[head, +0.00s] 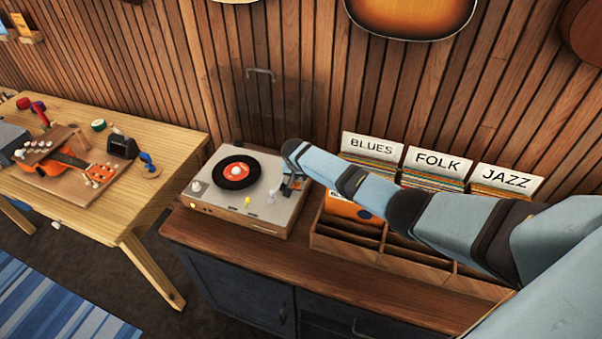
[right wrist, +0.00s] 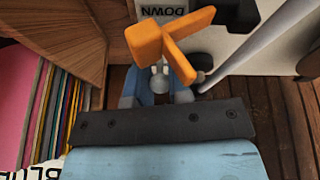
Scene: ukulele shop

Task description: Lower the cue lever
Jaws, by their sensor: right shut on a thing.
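The turntable (head: 219,205) stands on the dark-blue cabinet, with a black record (head: 237,172) with a red label on its platter. My right gripper (head: 292,183) reaches in from the right to the deck's right side. My right gripper (right wrist: 157,88) is shut on the lever; the exact contact is partly hidden. The lever's height is hard to judge. My left gripper is not in view.
A wooden record crate (head: 340,242) with BLUES, FOLK and JAZZ dividers stands right of the turntable, under my right arm. A clear raised lid (head: 262,95) rises behind the deck. A workbench (head: 125,215) with an orange ukulele (head: 62,157) is at the left.

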